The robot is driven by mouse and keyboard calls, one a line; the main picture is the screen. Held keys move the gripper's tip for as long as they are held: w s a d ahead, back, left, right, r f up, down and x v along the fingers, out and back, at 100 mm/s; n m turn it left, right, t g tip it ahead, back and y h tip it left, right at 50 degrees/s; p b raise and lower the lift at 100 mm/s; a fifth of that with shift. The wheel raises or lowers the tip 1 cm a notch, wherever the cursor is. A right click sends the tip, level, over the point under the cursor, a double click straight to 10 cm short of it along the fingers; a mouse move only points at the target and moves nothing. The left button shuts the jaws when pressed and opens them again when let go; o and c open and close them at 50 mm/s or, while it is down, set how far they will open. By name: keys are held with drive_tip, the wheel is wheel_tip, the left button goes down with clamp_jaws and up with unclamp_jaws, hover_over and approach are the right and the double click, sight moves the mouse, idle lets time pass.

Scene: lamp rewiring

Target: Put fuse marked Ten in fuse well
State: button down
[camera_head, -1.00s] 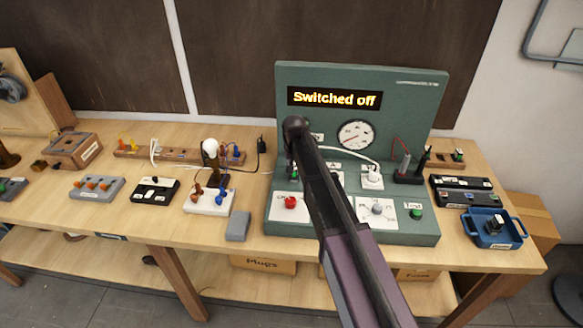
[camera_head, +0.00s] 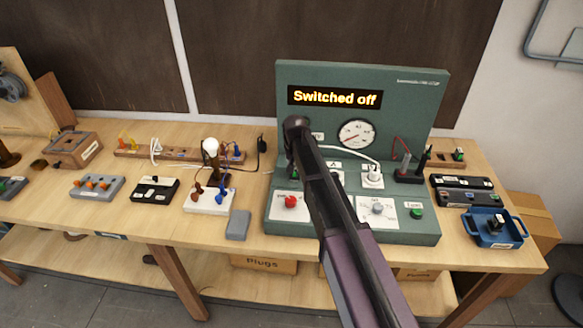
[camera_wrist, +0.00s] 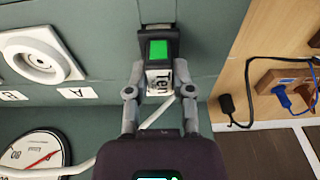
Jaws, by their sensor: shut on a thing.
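My gripper (camera_wrist: 159,95) is shut on the fuse marked Ten (camera_wrist: 159,78), as the wrist view shows. The fuse has a white label reading "Ten" and a green square face. A dark frame (camera_wrist: 157,25) on the green test panel surrounds or borders its far end, apparently the fuse well. I cannot tell how deep the fuse sits in it. In the head view my arm crosses in front of the green panel (camera_head: 430,105), and hides most of the gripper and the fuse.
The panel display (camera_head: 335,97) reads "Switched off". A dial (camera_head: 356,133), a white socket with a plug (camera_head: 372,176), a red knob (camera_head: 290,201) and a green button (camera_head: 416,213) are nearby. A blue tray (camera_head: 510,242) stands right; a grey block (camera_head: 238,225) lies left.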

drive_tip(key=shift+f+b, duration=0.4)
drive_tip(key=shift+f, duration=0.05)
idle(0.5)
drive_tip(key=shift+c, duration=2.1)
unclamp_jaws()
drive_tip(key=shift+r, duration=0.15)
